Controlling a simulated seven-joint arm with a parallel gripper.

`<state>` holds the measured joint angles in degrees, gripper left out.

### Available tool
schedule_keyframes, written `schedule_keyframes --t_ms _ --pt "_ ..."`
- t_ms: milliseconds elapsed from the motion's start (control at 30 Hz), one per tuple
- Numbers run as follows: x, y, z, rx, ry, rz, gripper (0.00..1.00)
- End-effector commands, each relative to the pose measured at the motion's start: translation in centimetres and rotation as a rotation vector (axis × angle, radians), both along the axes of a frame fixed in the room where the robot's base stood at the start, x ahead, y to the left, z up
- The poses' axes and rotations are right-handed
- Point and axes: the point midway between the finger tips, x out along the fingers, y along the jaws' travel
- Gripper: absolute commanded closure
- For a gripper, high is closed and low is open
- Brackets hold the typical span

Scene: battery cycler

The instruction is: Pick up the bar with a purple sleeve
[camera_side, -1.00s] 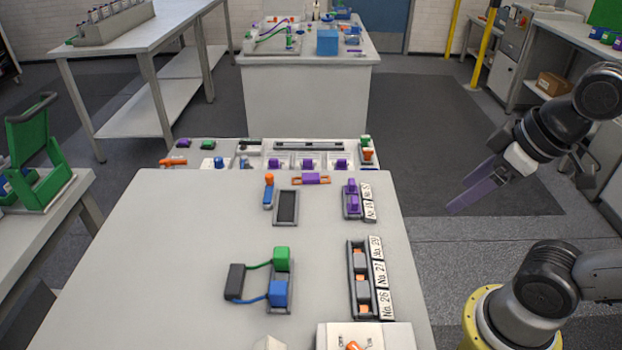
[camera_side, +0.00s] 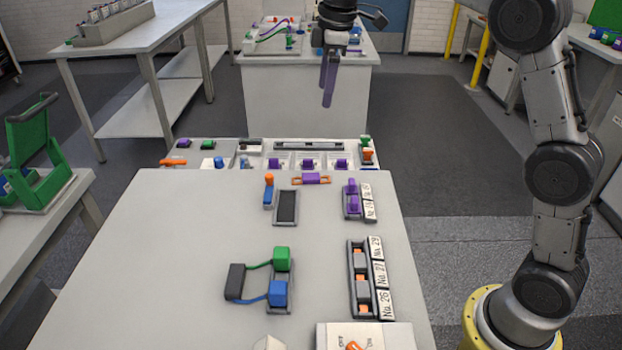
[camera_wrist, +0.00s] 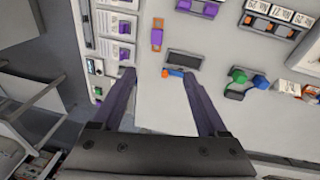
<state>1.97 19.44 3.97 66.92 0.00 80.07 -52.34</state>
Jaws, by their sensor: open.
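The bar with a purple sleeve (camera_side: 312,179) lies flat near the far edge of the table, with orange ends showing on both sides of the sleeve. It also shows in the wrist view (camera_wrist: 157,36), at the top, a little left of centre. My gripper (camera_side: 328,103) hangs in the air above and beyond the bar in the side view, fingers pointing down. In the wrist view my gripper (camera_wrist: 158,74) has its two purple fingers spread, with nothing between them. The bar appears just past the fingertips, untouched.
A dark rectangular tray (camera_side: 287,207) and a blue-and-orange piece (camera_side: 268,191) lie close to the bar. A holder with purple blocks (camera_side: 352,201) stands to its right. Wired green and blue blocks (camera_side: 280,276) are nearer. The left of the table (camera_side: 160,270) is clear.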

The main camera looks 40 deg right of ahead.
Motion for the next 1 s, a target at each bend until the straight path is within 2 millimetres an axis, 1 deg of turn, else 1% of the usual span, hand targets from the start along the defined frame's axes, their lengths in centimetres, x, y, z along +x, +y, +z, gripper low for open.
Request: schedule_keyframes --t_ms 33,100,200,300,567,800,900,1000 --pt "1.7 -0.2 -2.0 -0.001 0.03 0.004 0.24" --pt "3.4 -0.4 -4.2 0.001 0.06 0.001 0.24" --pt "4.9 -0.6 -7.3 0.004 0.101 -0.004 0.24" --pt "5.4 -0.8 -9.8 0.005 0.143 -0.007 0.24" --pt "5.3 -0.9 -13.3 0.007 0.174 -0.01 0.24" --pt "5.3 -0.9 -17.7 0.007 0.172 -0.01 0.24" --pt "5.3 -0.9 -18.9 0.007 0.169 -0.01 0.24" --pt "5.3 -0.9 -19.5 0.006 0.169 -0.01 0.24"
